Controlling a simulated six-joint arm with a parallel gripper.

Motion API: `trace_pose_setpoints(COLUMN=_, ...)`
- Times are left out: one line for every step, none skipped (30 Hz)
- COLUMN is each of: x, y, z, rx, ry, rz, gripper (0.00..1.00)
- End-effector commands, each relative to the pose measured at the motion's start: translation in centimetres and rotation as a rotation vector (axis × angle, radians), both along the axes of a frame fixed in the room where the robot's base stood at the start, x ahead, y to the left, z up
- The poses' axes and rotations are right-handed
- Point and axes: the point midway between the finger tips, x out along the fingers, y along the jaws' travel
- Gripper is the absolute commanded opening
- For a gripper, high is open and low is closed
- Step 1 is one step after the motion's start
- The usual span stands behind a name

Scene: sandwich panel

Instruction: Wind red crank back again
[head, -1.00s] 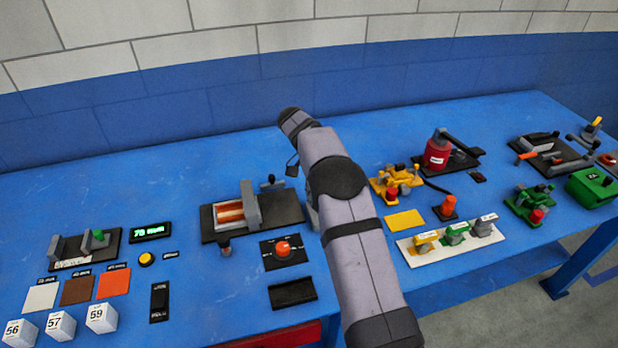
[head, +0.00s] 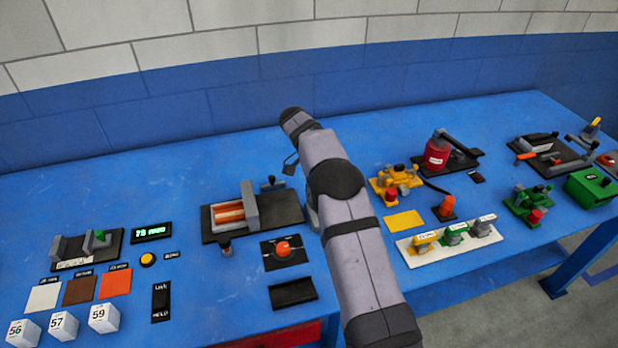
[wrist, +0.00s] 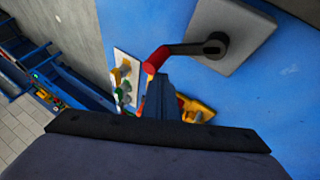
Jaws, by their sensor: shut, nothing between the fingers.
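The red crank handle (wrist: 156,60) shows in the wrist view, on a dark crank arm that runs right to a hub on a grey block (wrist: 234,38). My gripper (wrist: 163,84) is shut and empty, with its fingertips right by the red handle. I cannot tell whether they touch it. In the head view my arm hides the gripper and the red crank. A green digital display (head: 151,232) stands to the left, with blurred digits.
A red-knobbed panel (head: 283,251) and an empty black tray (head: 292,292) lie in front of the black base. Yellow valves (head: 396,182) and a white strip with colored parts (head: 450,241) stand right of my arm. White numbered cubes (head: 63,326) are at front left.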

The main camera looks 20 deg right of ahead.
Motion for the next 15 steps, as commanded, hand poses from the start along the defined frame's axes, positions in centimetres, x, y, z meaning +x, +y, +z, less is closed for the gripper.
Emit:
trace_pose_setpoints(x=-0.05, y=0.03, z=0.02, rx=0.001, ry=0.0, rz=-0.01, gripper=0.0)
trace_pose_setpoints(x=-0.06, y=0.06, z=0.04, rx=0.001, ry=-0.001, rz=-0.016, gripper=0.0)
trace_pose_setpoints(x=-0.11, y=0.1, z=0.05, rx=0.001, ry=-0.001, rz=-0.024, gripper=0.0)
trace_pose_setpoints(x=-0.15, y=0.12, z=0.05, rx=0.002, ry=0.0, rz=-0.029, gripper=0.0)
trace_pose_setpoints(x=-0.2, y=0.15, z=0.04, rx=0.001, ry=0.001, rz=-0.035, gripper=0.0)
trace_pose_setpoints(x=-0.24, y=0.17, z=0.05, rx=0.002, ry=0.001, rz=-0.043, gripper=0.0)
trace_pose_setpoints(x=-0.26, y=0.19, z=0.03, rx=0.001, ry=0.001, rz=-0.049, gripper=0.0)
trace_pose_setpoints(x=-0.29, y=0.21, z=0.03, rx=0.001, ry=0.001, rz=-0.055, gripper=0.0)
trace_pose_setpoints(x=-0.31, y=0.24, z=0.04, rx=0.0, ry=0.0, rz=-0.063, gripper=0.0)
trace_pose_setpoints(x=-0.34, y=0.25, z=0.04, rx=0.0, ry=0.0, rz=-0.069, gripper=0.0)
trace_pose_setpoints(x=-0.38, y=0.27, z=0.04, rx=0.0, ry=0.0, rz=-0.074, gripper=0.0)
trace_pose_setpoints(x=-0.43, y=0.31, z=0.05, rx=0.001, ry=0.001, rz=-0.081, gripper=0.0)
trace_pose_setpoints(x=-0.46, y=0.33, z=0.06, rx=0.001, ry=0.001, rz=-0.087, gripper=0.0)
trace_pose_setpoints(x=-0.48, y=0.36, z=0.07, rx=0.001, ry=0.001, rz=-0.092, gripper=0.0)
trace_pose_setpoints(x=-0.51, y=0.4, z=0.07, rx=0.0, ry=0.0, rz=-0.1, gripper=0.0)
